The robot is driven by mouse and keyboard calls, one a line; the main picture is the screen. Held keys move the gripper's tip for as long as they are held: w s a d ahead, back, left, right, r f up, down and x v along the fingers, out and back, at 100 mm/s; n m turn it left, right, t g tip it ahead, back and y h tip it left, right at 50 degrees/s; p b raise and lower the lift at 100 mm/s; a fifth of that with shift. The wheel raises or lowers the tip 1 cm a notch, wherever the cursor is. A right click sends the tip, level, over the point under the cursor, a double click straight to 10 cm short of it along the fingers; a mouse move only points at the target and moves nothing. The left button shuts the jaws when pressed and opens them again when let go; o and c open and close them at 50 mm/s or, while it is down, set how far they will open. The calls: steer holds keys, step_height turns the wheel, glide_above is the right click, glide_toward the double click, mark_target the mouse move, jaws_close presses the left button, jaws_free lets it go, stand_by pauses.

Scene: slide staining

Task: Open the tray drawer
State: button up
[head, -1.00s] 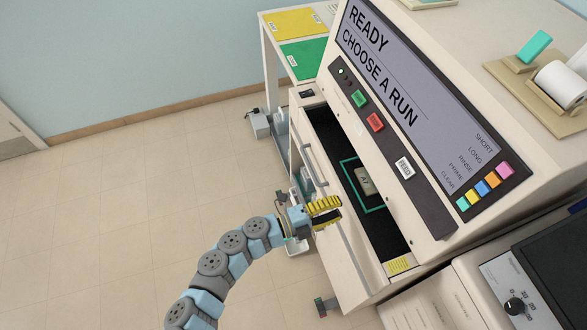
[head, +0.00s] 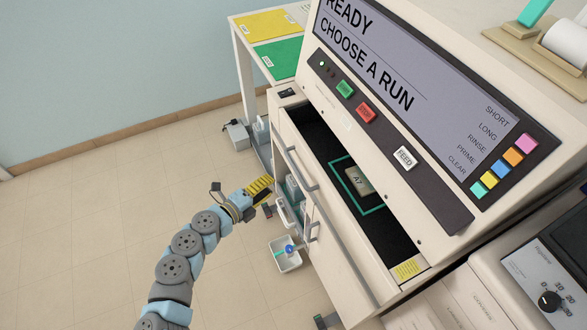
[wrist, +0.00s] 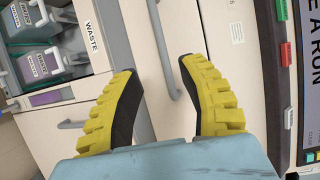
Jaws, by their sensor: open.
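The tray drawer (head: 335,235) stands pulled out of the cream machine. Its dark inside shows a teal square outline around a pale piece marked A7 (head: 358,180). A long bar handle (head: 297,170) runs along its pale front. My gripper (head: 270,183) is open and empty, left of the drawer front in the head view. In the wrist view, its yellow, black-padded fingers (wrist: 160,70) are spread, with a grey bar handle (wrist: 163,50) between them in the picture. I cannot tell how far ahead the handle is.
The machine's screen (head: 405,60) and buttons rise above the drawer. A white bin (head: 285,254) sits low beside the machine. Containers near a WASTE label (wrist: 92,38) and a second handle (wrist: 72,124) show at left in the wrist view. Open floor (head: 100,240) lies left.

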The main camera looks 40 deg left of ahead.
mark_target(294, 166)
steer(key=w+b, duration=0.1)
steer(key=w, duration=0.3)
steer(key=w+f+b, duration=0.1)
steer(key=w, duration=0.3)
steer(key=w+f+b, duration=0.1)
steer(key=w, duration=0.2)
steer(key=shift+w+f, duration=0.1)
steer(key=shift+w, duration=0.3)
jaws_close()
